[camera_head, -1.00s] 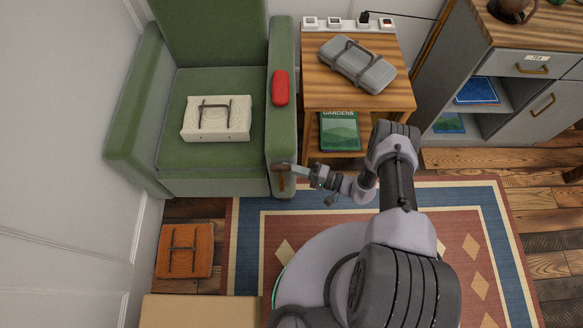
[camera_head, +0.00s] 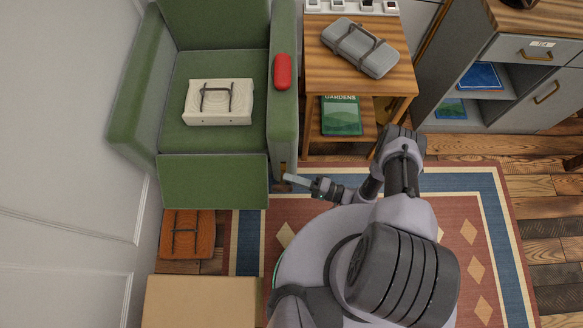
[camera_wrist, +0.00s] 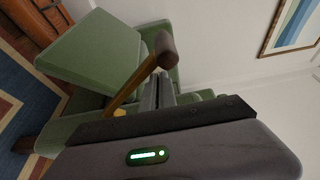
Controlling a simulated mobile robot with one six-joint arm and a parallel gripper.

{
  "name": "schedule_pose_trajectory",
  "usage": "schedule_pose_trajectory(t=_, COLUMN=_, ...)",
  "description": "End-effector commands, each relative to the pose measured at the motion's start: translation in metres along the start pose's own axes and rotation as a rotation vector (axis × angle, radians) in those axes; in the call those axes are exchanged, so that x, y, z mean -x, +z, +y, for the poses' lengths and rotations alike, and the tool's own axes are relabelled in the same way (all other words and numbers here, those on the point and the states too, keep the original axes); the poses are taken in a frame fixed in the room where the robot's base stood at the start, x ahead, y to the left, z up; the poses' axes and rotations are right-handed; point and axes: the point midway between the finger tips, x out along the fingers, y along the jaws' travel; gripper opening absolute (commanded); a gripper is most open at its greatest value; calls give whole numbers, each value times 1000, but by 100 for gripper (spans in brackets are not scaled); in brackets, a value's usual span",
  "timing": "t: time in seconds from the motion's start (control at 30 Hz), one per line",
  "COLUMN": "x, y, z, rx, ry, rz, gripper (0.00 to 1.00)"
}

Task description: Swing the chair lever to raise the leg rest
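The green armchair (camera_head: 283,115) stands at the upper left. Its leg rest (camera_head: 213,182) sticks out forward from the seat front; it also shows as a green panel in the wrist view (camera_wrist: 92,50). The brown wooden lever is on the chair's right side; in the wrist view it slants up to a rounded knob (camera_wrist: 166,48). In the head view only a small brown part shows by my fingertips. My gripper (camera_head: 291,179) is at the chair's front right corner, its fingers together with nothing seen between them. In the wrist view the fingers (camera_wrist: 160,90) lie close beside the lever; contact is unclear.
A cream bundle (camera_head: 218,102) lies on the seat and a red case (camera_head: 282,71) on the armrest. An orange cushion (camera_head: 187,238) lies on the floor below the leg rest, near a tan box (camera_head: 202,302). A side table (camera_head: 318,92) stands right of the chair.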

Motion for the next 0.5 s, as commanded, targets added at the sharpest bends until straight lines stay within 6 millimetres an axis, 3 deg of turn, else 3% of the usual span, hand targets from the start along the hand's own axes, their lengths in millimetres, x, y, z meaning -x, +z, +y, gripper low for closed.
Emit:
schedule_pose_trajectory(t=0.2, x=4, y=15, z=12, rx=-3, ry=2, rz=-5, gripper=0)
schedule_pose_trajectory(t=0.5, x=6, y=21, z=18, rx=-2, ry=4, rz=-5, gripper=0)
